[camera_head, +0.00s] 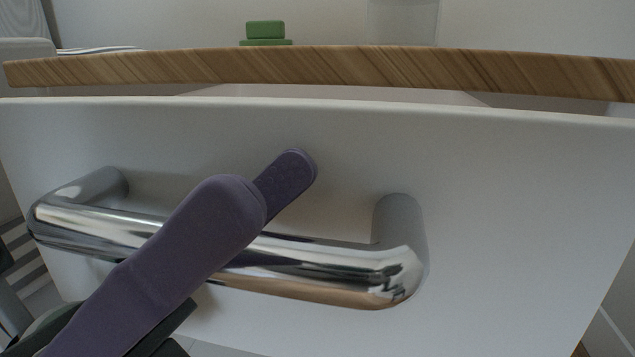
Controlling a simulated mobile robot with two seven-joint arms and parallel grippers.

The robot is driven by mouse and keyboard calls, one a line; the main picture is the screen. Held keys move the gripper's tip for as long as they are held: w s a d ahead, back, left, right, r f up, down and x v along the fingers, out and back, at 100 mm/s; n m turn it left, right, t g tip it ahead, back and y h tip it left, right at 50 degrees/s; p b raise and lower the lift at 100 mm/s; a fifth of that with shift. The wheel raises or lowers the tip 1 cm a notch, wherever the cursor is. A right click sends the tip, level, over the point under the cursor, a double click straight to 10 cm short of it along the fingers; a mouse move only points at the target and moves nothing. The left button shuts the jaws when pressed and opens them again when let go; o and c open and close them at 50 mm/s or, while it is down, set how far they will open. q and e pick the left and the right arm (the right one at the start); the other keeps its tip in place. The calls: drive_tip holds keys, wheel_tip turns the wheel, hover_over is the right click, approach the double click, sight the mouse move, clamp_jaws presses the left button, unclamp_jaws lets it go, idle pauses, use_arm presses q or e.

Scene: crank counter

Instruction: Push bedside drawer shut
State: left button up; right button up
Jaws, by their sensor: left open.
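The bedside drawer (500,200) shows its white front, which fills most of the view. A chrome bar handle (335,268) runs across the front. My left gripper (268,185) comes in from the lower left, its purple fingers crossing in front of the handle and reaching above it. The fingers are open, with nothing seen between them. The far fingertip is close to the drawer front; I cannot tell whether it touches. My right gripper is not in view.
The wooden top (330,67) overhangs above the drawer. A green object (266,32) and a translucent container (403,22) stand on or behind it. Striped cloth or bedding (100,49) lies at the upper left. A pale wall is behind.

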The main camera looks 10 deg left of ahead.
use_arm(q)
drive_tip(key=shift+w+d+r, duration=0.15)
drive_tip(key=shift+d+r, duration=0.25)
clamp_jaws()
idle(0.4)
idle(0.9)
